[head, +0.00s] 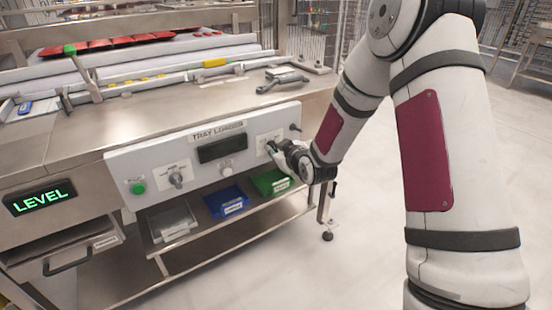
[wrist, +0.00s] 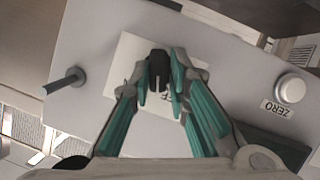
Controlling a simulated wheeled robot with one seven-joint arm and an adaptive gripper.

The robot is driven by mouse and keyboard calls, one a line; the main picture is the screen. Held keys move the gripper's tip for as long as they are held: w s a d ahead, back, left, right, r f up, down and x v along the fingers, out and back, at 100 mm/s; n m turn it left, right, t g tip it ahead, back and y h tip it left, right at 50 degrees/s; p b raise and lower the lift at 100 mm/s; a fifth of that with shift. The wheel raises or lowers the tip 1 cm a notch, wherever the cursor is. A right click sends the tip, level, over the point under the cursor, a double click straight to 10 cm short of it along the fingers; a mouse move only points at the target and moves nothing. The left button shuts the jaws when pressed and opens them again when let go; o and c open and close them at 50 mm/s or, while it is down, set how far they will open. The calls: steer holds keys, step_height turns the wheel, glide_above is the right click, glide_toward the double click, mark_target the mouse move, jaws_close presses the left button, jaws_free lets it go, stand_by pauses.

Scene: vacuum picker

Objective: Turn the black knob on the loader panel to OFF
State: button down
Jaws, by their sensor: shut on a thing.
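The black knob (wrist: 157,62) shows in the wrist view, standing out from a white label plate (wrist: 127,60) on the loader panel. My gripper (wrist: 161,84) is shut on the knob, with a teal-lined finger on each side of it. The letters on the plate are partly covered by the fingers, and I cannot read the knob's setting. In the head view, the grey loader panel (head: 150,160) carries the heading TRAY LOADER. My gripper (head: 276,151) is at its right part, and it hides most of the knob there.
The panel also has a green button (head: 138,188), a silver knob (head: 177,179), a dark display (head: 222,148) and a round button (wrist: 291,88) marked ZERO. A dark peg (wrist: 64,81) sticks out beside the plate. Blue (head: 226,201) and green (head: 270,182) bins stand below.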

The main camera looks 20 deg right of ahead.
steer(key=n+t+h+b, duration=0.1)
steer(key=n+b, duration=0.1)
steer(key=b, duration=0.3)
steer(key=shift+w+d+f+h, duration=0.1)
steer(key=shift+h, duration=0.2)
steer(key=shift+n+h+b, duration=0.3)
steer(key=shift+n+b, duration=0.2)
steer(key=shift+b, duration=0.6)
steer(key=shift+d+r, duration=0.1)
steer(key=shift+r, duration=0.1)
steer(key=c, duration=1.6)
jaws_free()
steer(key=shift+f, duration=0.1)
steer(key=shift+f, duration=0.1)
steer(key=shift+a, duration=0.2)
